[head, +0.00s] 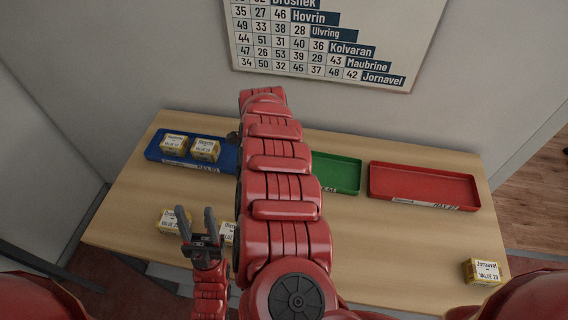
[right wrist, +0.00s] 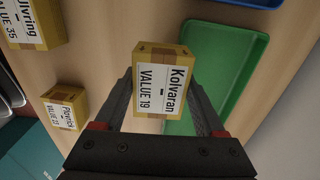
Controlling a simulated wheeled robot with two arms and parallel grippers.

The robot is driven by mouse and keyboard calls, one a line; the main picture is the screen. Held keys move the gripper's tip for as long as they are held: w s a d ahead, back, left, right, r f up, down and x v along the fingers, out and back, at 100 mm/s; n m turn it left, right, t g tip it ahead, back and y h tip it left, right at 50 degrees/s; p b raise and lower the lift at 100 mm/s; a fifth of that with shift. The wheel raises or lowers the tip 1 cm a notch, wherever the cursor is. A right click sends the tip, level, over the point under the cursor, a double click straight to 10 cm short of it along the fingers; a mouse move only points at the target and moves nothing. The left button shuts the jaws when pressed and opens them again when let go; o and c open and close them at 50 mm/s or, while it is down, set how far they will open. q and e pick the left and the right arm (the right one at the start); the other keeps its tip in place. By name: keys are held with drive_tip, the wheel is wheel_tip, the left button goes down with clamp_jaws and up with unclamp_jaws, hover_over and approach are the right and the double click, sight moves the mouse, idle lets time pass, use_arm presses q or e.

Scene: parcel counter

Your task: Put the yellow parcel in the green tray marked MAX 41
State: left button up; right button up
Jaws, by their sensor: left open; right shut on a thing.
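The yellow parcel labelled Kolvaran, VALUE 19 (right wrist: 162,85) is between the fingers of my right gripper (right wrist: 164,92) in the right wrist view, and the gripper is shut on it. The green tray (right wrist: 222,62) lies behind and beside the parcel there; the gap between them is hard to judge. In the head view the green tray (head: 342,173) is partly hidden by my right arm, and its label shows only in part. My right gripper and its parcel are hidden there. My left gripper (head: 196,214) is open and empty, near the front-left parcels.
The blue tray (head: 225,166) holds two parcels; the red tray (head: 425,185) is empty. A parcel (head: 168,221) and a mostly hidden one (head: 228,233) sit at front left. The Jornavel parcel (head: 485,271) sits at front right. The counter (head: 400,245) is clear at right centre.

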drive_tip(key=w+d, duration=0.1)
drive_tip(key=w, duration=0.1)
drive_tip(key=w+d, duration=0.2)
drive_tip(key=w, duration=0.1)
drive_tip(key=w+d+p, duration=0.1)
drive_tip(key=w, duration=0.1)
drive_tip(key=shift+w+d+f, duration=0.3)
drive_tip(key=shift+w+f, duration=0.05)
drive_tip(key=shift+w, duration=0.05)
drive_tip(key=shift+w+f, duration=0.1)
drive_tip(key=shift+f, duration=0.1)
wheel_tip(320, 180, down, 2)
drive_tip(key=shift+f+p, duration=0.25)
drive_tip(key=shift+p, duration=0.15)
drive_tip(key=shift+f, duration=0.35)
drive_tip(key=shift+f, duration=0.2)
drive_tip(key=o, duration=1.5)
